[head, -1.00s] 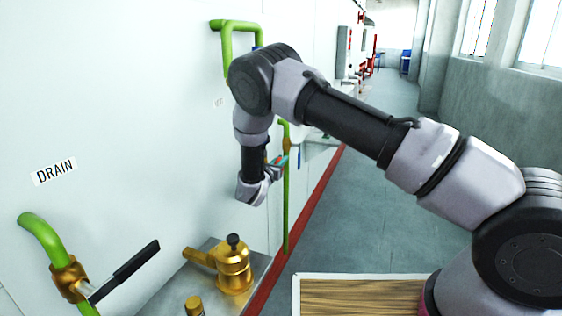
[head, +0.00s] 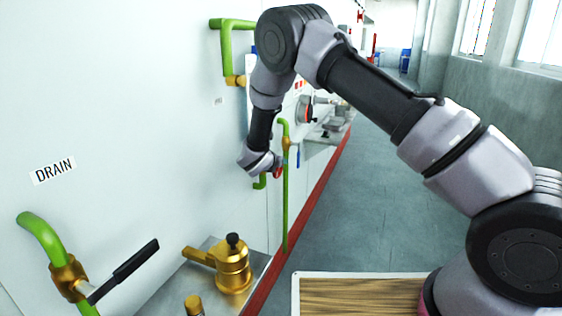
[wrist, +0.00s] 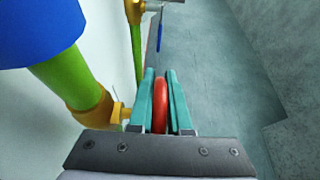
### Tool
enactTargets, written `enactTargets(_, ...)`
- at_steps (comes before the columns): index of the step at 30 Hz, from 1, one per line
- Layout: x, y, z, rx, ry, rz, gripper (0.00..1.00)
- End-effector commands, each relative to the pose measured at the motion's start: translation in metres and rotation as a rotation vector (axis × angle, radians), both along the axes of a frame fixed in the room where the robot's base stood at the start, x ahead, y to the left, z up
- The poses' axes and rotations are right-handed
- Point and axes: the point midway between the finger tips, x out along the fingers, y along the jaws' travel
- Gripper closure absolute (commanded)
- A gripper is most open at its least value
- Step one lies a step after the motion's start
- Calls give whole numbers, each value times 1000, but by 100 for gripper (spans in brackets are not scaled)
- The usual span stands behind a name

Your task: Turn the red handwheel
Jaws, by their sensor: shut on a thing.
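The red handwheel (wrist: 160,104) shows edge-on in the wrist view, between the two teal fingers of my gripper (wrist: 160,88). The fingers are shut on its rim, one on each side. A brass valve body (wrist: 120,112) on a green pipe (wrist: 62,85) sits just left of the wheel. In the head view a small red part of the handwheel (head: 279,172) shows at the tip of my gripper (head: 274,170); my wrist hides most of the rest.
A green vertical pipe (head: 286,205) with a brass valve stands just right of my gripper. A brass fitting (head: 232,268) and a black-handled DRAIN valve (head: 122,272) are at the lower left. The grey floor to the right is clear.

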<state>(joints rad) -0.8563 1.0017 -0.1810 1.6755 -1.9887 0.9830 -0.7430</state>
Motion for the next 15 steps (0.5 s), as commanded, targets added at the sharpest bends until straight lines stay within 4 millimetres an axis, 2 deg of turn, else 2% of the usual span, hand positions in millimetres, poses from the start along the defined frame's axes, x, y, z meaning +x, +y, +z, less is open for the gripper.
enactTargets(6, 1, 1, -2, 31, 81, 1, 100)
enactTargets(15, 1, 0, -4, 41, 115, 1, 100)
